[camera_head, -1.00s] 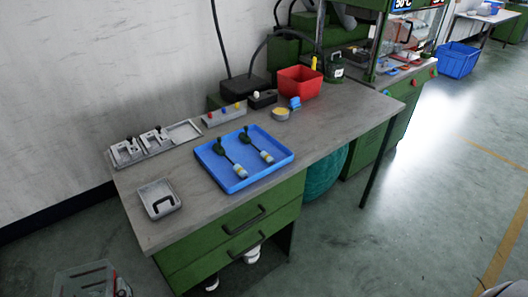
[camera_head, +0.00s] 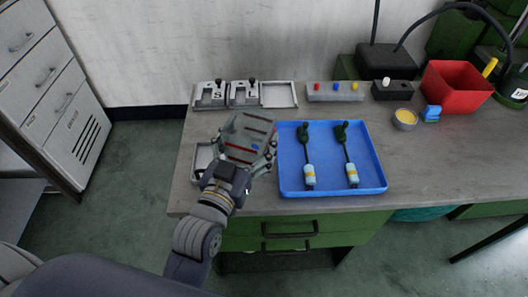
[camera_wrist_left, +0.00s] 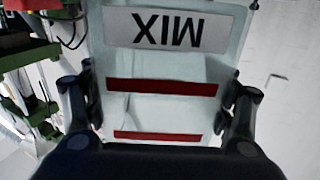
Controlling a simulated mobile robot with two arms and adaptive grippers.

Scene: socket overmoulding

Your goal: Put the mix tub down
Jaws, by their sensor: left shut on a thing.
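The mix tub (camera_head: 247,133) is a pale, translucent tub with red stripes. In the head view it is above the left front part of the workbench (camera_head: 420,160). My left gripper (camera_head: 243,158) is shut on it, one finger on each side. In the left wrist view the tub (camera_wrist_left: 165,65) fills the middle, with its MIX label upside down and two red bands. Whether its bottom touches the bench is hidden. My right gripper is not in view.
A blue tray (camera_head: 330,165) with two cable parts lies just right of the tub. A grey square tray (camera_head: 203,156) is partly hidden behind my gripper. Grey fixtures (camera_head: 244,95) line the back. A yellow-filled dish (camera_head: 405,118) and red bin (camera_head: 456,88) stand right.

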